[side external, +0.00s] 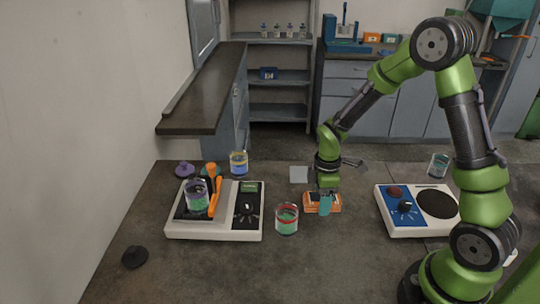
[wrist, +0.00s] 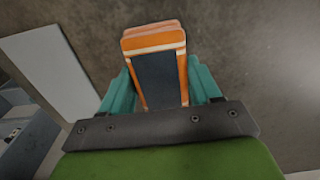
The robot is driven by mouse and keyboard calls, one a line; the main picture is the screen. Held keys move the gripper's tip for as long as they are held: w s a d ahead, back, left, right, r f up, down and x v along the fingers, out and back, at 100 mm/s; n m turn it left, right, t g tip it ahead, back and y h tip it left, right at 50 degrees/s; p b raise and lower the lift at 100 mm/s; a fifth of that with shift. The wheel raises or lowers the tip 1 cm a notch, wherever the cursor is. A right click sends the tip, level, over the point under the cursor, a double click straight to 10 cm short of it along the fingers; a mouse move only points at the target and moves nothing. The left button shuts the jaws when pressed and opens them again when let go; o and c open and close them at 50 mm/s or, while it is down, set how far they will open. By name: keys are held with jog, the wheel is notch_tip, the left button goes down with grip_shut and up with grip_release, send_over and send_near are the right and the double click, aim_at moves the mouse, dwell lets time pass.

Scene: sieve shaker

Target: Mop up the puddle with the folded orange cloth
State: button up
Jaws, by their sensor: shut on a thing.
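The folded orange cloth (side external: 312,208) with white stripes is at the middle of the table, under my gripper (side external: 324,204). The teal fingers of my gripper (wrist: 160,88) are on both sides of the cloth (wrist: 153,38) in the wrist view, shut on it. The cloth's far edge sticks out beyond the fingers. A dark rectangular patch covers its middle there. The cloth is at or just above the tabletop; I cannot tell if it touches. I cannot make out the puddle in either view.
A pale square sheet (side external: 299,174) lies behind the cloth. The white shaker base (side external: 214,230) holding a beaker (side external: 196,195) is further left. A white hotplate (side external: 421,227) is right.

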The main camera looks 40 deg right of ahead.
aim_at(305, 192)
jog(key=shift+s+d, duration=0.55)
jog(key=shift+s, duration=0.25)
jog(key=w+a, duration=0.1)
jog(key=w, duration=0.1)
jog(key=w+a, duration=0.2)
jog(key=w, duration=0.1)
jog(key=w+a, duration=0.2)
jog(key=w, duration=0.1)
jog(key=shift+w, duration=0.25)
jog(key=shift+s+d, duration=0.9)
jog(key=shift+s, duration=0.25)
jog(key=shift+s+d, duration=0.8)
jog(key=shift+s, duration=0.2)
jog(key=s+d, duration=0.2)
jog(key=s, duration=0.1)
jog(key=shift+s+d, duration=0.15)
jog(key=shift+d, duration=0.1)
notch_tip(305, 192, up, 6)
jog(key=shift+a, duration=0.1)
jog(key=shift+r, duration=1.05)
